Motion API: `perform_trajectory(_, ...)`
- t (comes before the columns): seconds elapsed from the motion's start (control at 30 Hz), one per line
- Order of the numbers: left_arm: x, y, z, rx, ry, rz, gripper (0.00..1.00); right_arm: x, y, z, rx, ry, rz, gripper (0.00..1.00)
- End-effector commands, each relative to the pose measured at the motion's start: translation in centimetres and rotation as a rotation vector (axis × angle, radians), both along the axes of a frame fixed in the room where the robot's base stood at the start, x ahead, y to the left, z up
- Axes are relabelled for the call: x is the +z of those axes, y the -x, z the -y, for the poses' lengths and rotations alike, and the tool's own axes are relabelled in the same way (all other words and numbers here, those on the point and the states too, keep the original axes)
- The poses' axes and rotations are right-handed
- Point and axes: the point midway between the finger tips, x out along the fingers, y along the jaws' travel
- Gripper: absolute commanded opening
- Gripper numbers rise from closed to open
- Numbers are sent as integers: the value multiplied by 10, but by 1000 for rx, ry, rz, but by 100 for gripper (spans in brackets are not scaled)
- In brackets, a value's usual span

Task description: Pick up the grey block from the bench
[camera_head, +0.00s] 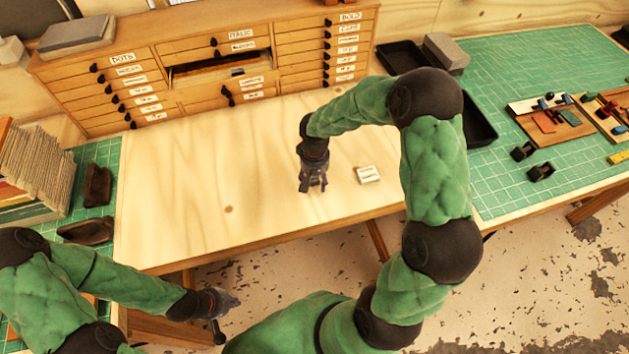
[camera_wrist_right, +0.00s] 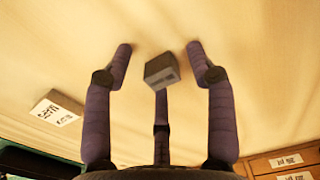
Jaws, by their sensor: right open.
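A small grey block (camera_wrist_right: 161,71) shows in the right wrist view, between and just beyond the fingers of my right gripper (camera_wrist_right: 160,60). The fingers are spread on either side of it, with a third finger below, and I see no grip on it. In the head view my right gripper (camera_head: 313,186) points down over the middle of the pale wooden bench (camera_head: 230,180), and the block there is hidden or too small to tell. My left gripper (camera_head: 220,302) is at the lower left, off the bench's front edge; its jaws are unclear.
A white labelled block (camera_head: 367,174) lies on the bench right of my right gripper; it also shows in the wrist view (camera_wrist_right: 57,109). A drawer cabinet (camera_head: 200,70) stands behind, one drawer pulled out. Green mats (camera_head: 540,70) with tools flank the bench. The bench's left part is clear.

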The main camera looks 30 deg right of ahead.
Motion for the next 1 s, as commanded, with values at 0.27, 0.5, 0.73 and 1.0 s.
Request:
perform_trajectory(0.27, 0, 0, 0, 0, 0, 0, 0, 1, 0, 0, 0, 0, 0, 3)
perform_trajectory(0.5, 0, 0, 0, 0, 0, 0, 0, 1, 0, 0, 0, 0, 0, 0)
perform_trajectory(0.73, 1, 0, 0, 0, 0, 0, 0, 5, 0, 0, -1, 0, 1, 0)
perform_trajectory(1.0, 5, 0, 0, 0, 0, 0, 0, 35, -1, 0, 0, 2, 6, 0)
